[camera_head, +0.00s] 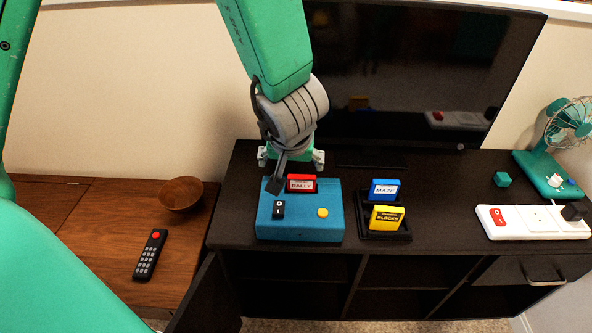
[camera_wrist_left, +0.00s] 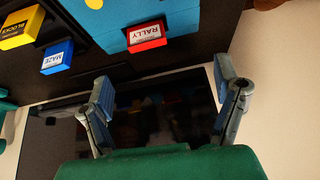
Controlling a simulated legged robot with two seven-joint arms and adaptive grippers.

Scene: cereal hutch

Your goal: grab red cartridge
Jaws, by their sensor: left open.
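The red cartridge labelled RALLY (camera_head: 301,183) stands upright at the back of the blue console (camera_head: 299,222). It also shows in the left wrist view (camera_wrist_left: 147,37), at the edge of the blue console (camera_wrist_left: 180,18). My left gripper (camera_head: 291,160) is above and behind the console in the head view. In the left wrist view its two fingers (camera_wrist_left: 168,90) are spread wide with nothing between them, and the red cartridge lies beyond the fingertips, apart from them. My right gripper is not in view.
A blue MAZE cartridge (camera_head: 384,190) and a yellow BLOCKS cartridge (camera_head: 387,218) stand in a black holder right of the console. A television (camera_head: 420,75) stands behind. A power strip (camera_head: 530,222), fan (camera_head: 560,140), bowl (camera_head: 181,194) and remote (camera_head: 150,255) are farther out.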

